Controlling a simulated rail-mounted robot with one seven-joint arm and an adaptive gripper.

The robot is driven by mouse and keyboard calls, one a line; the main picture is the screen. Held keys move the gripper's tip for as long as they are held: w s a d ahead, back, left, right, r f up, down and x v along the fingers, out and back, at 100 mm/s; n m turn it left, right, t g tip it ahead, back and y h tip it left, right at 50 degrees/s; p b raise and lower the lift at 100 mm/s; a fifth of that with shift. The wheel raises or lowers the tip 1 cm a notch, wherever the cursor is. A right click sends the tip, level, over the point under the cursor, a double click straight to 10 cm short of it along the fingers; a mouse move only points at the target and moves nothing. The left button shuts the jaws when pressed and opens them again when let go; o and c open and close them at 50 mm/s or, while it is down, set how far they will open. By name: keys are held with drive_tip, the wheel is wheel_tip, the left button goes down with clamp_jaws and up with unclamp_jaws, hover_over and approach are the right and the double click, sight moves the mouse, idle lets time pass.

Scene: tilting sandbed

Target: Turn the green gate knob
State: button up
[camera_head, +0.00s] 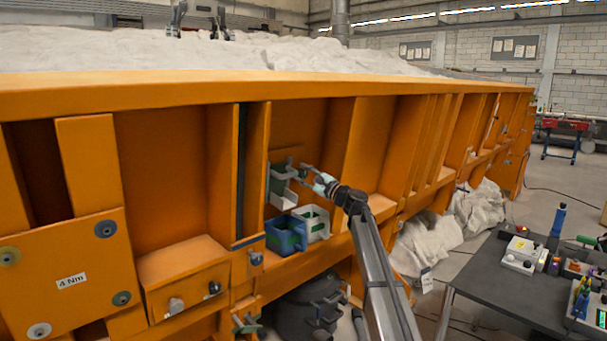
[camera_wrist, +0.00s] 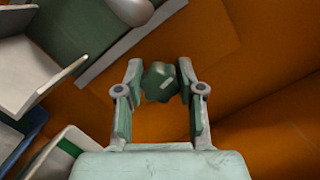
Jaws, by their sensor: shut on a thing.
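The green gate knob (camera_wrist: 160,82) shows in the wrist view between my gripper's two fingertips (camera_wrist: 161,85). It is dark green and lobed, with a pale mark on its face. My gripper is shut on it, one finger on each side. In the head view my gripper (camera_head: 304,171) reaches into a bay of the orange sandbed wall, beside a green and white gate box (camera_head: 281,186). The knob is too small to make out clearly in the head view.
A blue bin (camera_head: 285,236) and a white bin (camera_head: 316,222) stand just below my gripper. Orange ribs (camera_head: 337,133) border the bay. Pale sand (camera_head: 120,50) fills the bed above. A dark table (camera_head: 490,277) with tools stands at the right.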

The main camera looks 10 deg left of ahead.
drive_tip(key=shift+w+r+m, duration=0.1)
drive_tip(key=shift+r+m, duration=0.05)
drive_tip(key=shift+m, duration=0.55)
drive_tip(key=o, duration=1.1)
drive_tip(key=shift+o, duration=0.2)
drive_tip(key=v, duration=1.2)
drive_tip(key=shift+a, duration=0.1)
